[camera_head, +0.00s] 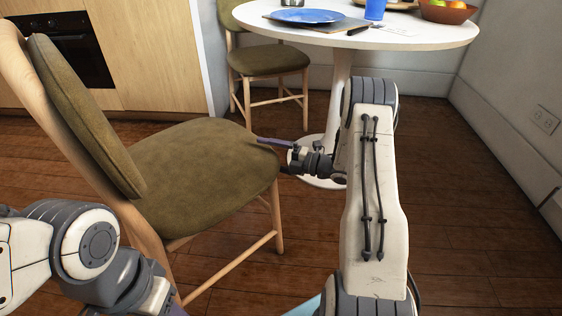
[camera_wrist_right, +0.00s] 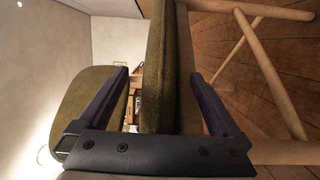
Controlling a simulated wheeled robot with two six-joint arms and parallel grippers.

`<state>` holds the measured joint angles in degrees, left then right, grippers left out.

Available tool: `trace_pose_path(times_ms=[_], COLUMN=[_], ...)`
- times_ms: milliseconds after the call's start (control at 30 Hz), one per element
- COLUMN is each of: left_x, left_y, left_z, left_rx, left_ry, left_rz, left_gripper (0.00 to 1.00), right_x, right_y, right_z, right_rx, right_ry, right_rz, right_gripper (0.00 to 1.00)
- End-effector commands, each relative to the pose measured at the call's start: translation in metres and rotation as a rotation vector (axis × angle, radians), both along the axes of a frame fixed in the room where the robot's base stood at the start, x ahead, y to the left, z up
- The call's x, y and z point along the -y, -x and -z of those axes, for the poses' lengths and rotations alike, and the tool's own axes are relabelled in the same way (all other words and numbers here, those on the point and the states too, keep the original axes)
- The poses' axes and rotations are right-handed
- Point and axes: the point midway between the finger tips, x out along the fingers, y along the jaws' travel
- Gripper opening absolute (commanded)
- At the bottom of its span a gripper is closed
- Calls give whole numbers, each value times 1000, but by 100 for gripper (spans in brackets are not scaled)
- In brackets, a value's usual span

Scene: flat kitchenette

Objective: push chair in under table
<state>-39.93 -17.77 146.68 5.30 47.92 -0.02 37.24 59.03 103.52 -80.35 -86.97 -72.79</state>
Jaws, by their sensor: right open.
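The near chair (camera_head: 205,165) has an olive-green seat and backrest on a pale wooden frame. It stands upright at left, apart from the white round table (camera_head: 430,38) at the back. My right gripper (camera_head: 262,142) is at the seat's right edge. In the right wrist view the open right gripper (camera_wrist_right: 158,75) has its dark fingers on either side of the seat edge (camera_wrist_right: 160,50); contact cannot be told. The backrest (camera_wrist_right: 85,105) shows at left there. My left arm is at the lower left, by the chair's back; its gripper (camera_head: 178,307) is mostly cut off.
A second olive chair (camera_head: 268,61) stands behind, left of the table. The table's white pedestal (camera_head: 339,95) meets the floor behind my right arm. A blue plate (camera_head: 307,16), a blue cup (camera_head: 375,9) and a fruit bowl (camera_head: 447,11) are on top. Floor (camera_head: 470,200) at right is clear.

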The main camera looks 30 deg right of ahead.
Motion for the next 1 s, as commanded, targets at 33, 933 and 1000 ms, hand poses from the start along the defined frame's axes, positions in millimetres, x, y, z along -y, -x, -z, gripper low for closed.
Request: trace_pose_path(times_ms=[33, 933, 1000], left_x=[0, 0, 0], left_y=[0, 0, 0], left_z=[4, 7, 7], left_rx=[0, 0, 0], left_ry=[0, 0, 0], left_rz=[0, 0, 0], left_gripper=[50, 50, 50], right_x=[-4, -9, -10], right_y=[-4, -12, -13], right_z=[1, 0, 0], right_rx=[3, 1, 1], right_ry=[2, 1, 0], right_rz=[-2, 1, -2], right_gripper=[100, 0, 0])
